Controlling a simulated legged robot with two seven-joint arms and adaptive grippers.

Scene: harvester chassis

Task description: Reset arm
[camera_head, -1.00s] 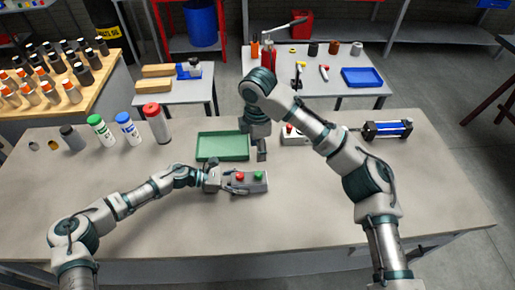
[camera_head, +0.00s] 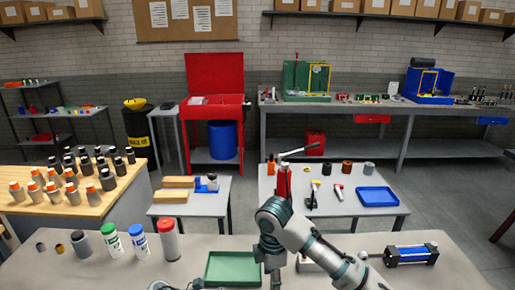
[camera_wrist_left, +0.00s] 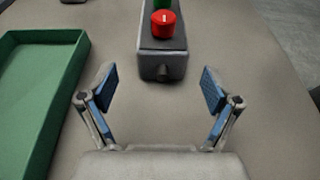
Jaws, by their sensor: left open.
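My left gripper (camera_wrist_left: 159,90) is open and empty in the left wrist view. Its two blue-padded fingers point at the near end of a grey button box (camera_wrist_left: 163,64) with a red button (camera_wrist_left: 164,23). The box lies ahead of and between the fingertips, apart from them. In the head view, the left gripper is mostly below the lower edge. My right arm bends down beside the green tray (camera_head: 233,268), with its gripper (camera_head: 275,278) at the lower edge, cut off. Its jaw state is unclear.
The green tray also shows at the left in the wrist view (camera_wrist_left: 38,95). Several bottles (camera_head: 168,240) stand left on the table. A blue cylinder device (camera_head: 411,254) lies right. A blue tray (camera_head: 378,197) sits on a table behind.

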